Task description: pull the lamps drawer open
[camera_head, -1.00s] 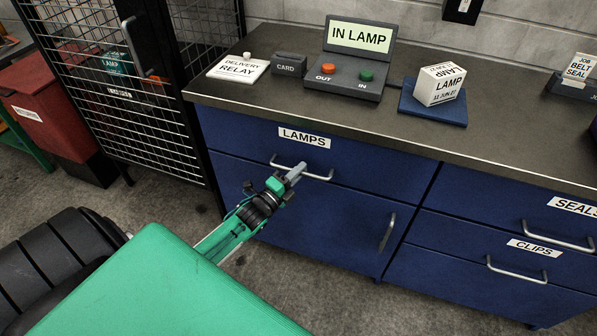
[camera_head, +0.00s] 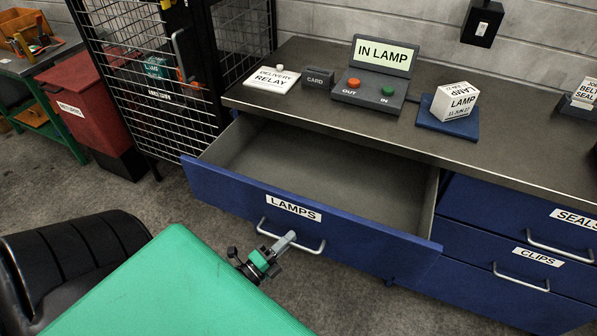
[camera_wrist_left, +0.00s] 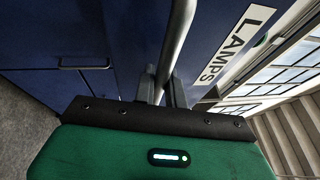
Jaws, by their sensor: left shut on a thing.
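The blue lamps drawer (camera_head: 225,196) is pulled well out from the bench in the head view, and the part of its grey inside that shows is empty. Its front carries a "LAMPS" label (camera_head: 293,208) and a metal bar handle (camera_head: 312,248). My left gripper (camera_head: 287,240) is shut on the handle near its middle. In the left wrist view the handle bar (camera_wrist_left: 176,45) runs between the two fingers (camera_wrist_left: 163,92), with the label beside it. My right gripper is in neither view.
On the bench top (camera_head: 330,122) stand a lamp box (camera_head: 455,100) on a blue pad, the "IN LAMP" console (camera_head: 372,88) and a delivery relay card (camera_head: 272,79). Seals (camera_head: 560,240) and clips (camera_head: 522,277) drawers are shut at the right. A mesh cage (camera_head: 150,80) stands left.

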